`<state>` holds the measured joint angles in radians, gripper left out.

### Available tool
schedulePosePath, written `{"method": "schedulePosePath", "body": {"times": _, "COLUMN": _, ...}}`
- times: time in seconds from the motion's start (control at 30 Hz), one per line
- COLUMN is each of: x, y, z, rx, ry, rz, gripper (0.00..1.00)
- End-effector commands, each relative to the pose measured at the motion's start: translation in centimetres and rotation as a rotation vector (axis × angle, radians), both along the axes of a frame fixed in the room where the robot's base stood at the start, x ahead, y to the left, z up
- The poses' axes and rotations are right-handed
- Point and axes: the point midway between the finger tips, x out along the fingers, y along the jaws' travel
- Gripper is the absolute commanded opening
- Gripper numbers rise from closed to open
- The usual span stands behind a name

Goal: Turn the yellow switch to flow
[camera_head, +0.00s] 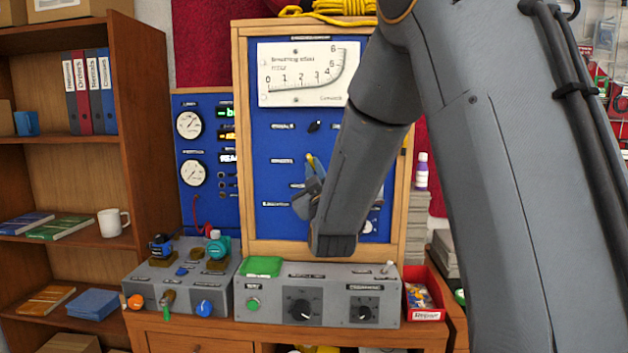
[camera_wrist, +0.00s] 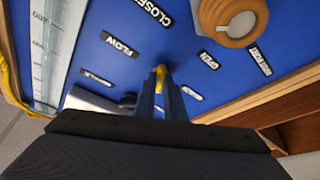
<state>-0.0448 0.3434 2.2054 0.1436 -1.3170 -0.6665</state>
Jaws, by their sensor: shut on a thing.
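The yellow switch (camera_wrist: 160,70) sits on the blue panel (camera_wrist: 215,90) in the wrist view, with only its tip showing between the fingers. My gripper (camera_wrist: 161,84) is shut on it, and the fingers hide most of the switch. A FLOW label (camera_wrist: 121,46) lies up and left of the switch. In the head view my gripper (camera_head: 313,178) is at the middle of the blue panel (camera_head: 275,225), partly behind my arm. A bit of yellow shows by the fingers there; the switch's exact angle is hard to tell.
A round wooden-rimmed fitting (camera_wrist: 233,20) is on the panel at upper right in the wrist view. A grey control box with knobs (camera_head: 335,292) stands below the panel, beside another grey box (camera_head: 180,275). A white gauge (camera_head: 305,73) is above.

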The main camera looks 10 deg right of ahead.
Motion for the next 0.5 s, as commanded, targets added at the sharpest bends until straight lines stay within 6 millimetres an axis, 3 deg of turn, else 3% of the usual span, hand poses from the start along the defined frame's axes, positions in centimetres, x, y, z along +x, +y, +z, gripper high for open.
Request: {"method": "schedulePosePath", "body": {"times": 0.5, "x": 0.28, "y": 0.69, "z": -0.51, "rx": 0.465, "ry": -0.155, "rz": 0.003, "gripper": 0.00}}
